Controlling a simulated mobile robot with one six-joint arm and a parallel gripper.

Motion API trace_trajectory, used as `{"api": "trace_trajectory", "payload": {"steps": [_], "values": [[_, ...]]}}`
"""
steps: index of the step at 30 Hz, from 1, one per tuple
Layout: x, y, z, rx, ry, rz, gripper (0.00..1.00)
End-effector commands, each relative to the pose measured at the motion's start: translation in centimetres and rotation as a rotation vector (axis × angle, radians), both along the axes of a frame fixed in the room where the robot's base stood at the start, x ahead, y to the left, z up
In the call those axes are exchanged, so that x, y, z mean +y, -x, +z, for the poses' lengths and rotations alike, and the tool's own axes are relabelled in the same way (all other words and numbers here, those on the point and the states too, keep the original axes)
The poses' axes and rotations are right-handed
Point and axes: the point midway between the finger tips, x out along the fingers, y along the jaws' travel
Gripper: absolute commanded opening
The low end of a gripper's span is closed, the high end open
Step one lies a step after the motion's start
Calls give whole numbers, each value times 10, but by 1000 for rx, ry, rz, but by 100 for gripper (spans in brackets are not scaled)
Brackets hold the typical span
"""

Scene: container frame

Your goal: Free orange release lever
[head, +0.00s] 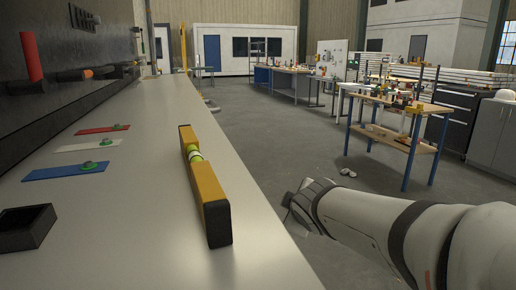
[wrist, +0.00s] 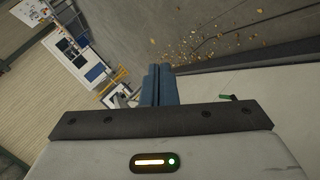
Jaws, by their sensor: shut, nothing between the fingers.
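A small orange piece (head: 88,73) sits on the dark wall unit at the left of the head view. It may be the release lever, but it is too small to tell its shape or what holds it. My gripper shows in the wrist view (wrist: 160,70) with its two blue-grey fingers together and nothing between them. In the head view my arm reaches in from the lower right, beyond the bench's right edge. My gripper is well apart from the orange piece, and its fingers cannot be made out there.
A pale bench (head: 150,215) runs along the left. A red cylinder (head: 31,57) stands at the dark wall unit. Open floor lies right of the bench.

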Motion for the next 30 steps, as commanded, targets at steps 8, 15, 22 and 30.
{"api": "trace_trajectory", "payload": {"steps": [8, 15, 22, 30], "values": [[-57, 102, 36, 340, -324, -506, 0], [-62, 183, 48, 584, -538, -840, 0], [-61, 210, 48, 668, -611, -960, 0], [-61, 210, 46, 668, -611, -960, 0]]}}
